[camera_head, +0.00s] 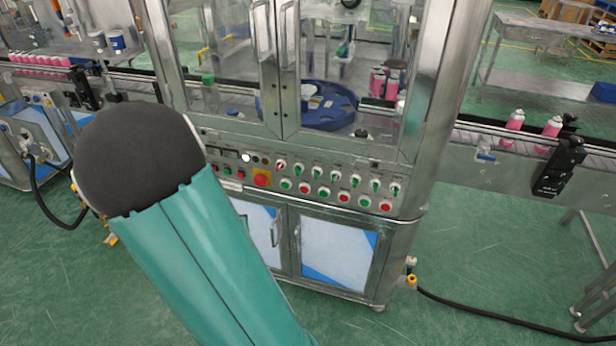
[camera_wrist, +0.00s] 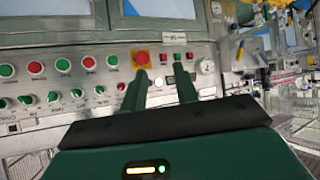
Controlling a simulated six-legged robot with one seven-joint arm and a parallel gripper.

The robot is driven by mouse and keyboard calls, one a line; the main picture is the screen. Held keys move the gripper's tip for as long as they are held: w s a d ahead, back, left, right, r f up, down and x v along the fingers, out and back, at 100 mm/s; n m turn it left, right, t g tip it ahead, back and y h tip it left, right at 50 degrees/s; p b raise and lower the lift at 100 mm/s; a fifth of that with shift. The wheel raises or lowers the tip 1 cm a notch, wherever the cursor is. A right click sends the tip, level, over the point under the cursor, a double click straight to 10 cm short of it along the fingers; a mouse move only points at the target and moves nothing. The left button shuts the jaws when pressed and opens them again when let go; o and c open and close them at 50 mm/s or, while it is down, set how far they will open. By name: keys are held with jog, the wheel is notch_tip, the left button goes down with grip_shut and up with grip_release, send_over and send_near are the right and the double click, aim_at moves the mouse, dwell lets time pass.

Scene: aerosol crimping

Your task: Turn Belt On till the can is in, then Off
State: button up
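The machine's control panel (camera_head: 330,187) carries rows of green and red buttons, selector knobs and a red emergency stop (camera_head: 262,178) on yellow. Labels are too small to read, so I cannot tell which control is the belt's. Two pink cans (camera_head: 515,121) stand upright on the conveyor (camera_head: 480,140) right of the machine. More pink cans (camera_head: 377,82) show behind the glass by a blue rotary table (camera_head: 340,112). In the wrist view my gripper (camera_wrist: 160,82) is open and empty, its two fingers apart before the panel near the emergency stop (camera_wrist: 142,58). My arm hides it in the head view.
The machine's glass doors (camera_head: 285,60) with metal handles stand above the panel. Cabinet doors (camera_head: 338,255) are below. A row of pink cans (camera_head: 40,59) stands on the left conveyor. A black hose (camera_head: 480,312) lies on the open green floor at right.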

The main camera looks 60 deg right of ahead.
jog(key=s+d+f+g+h, duration=0.2)
jog(key=s+d+h, duration=0.3)
jog(key=s+d, duration=0.45)
jog(key=g+h, duration=0.1)
jog(key=h, duration=0.3)
send_near(315, 175)
jog(key=w+d, duration=0.2)
jog(key=d, duration=0.6)
jog(key=shift+d, duration=0.35)
jog(key=shift+c, duration=0.4)
grip_shut()
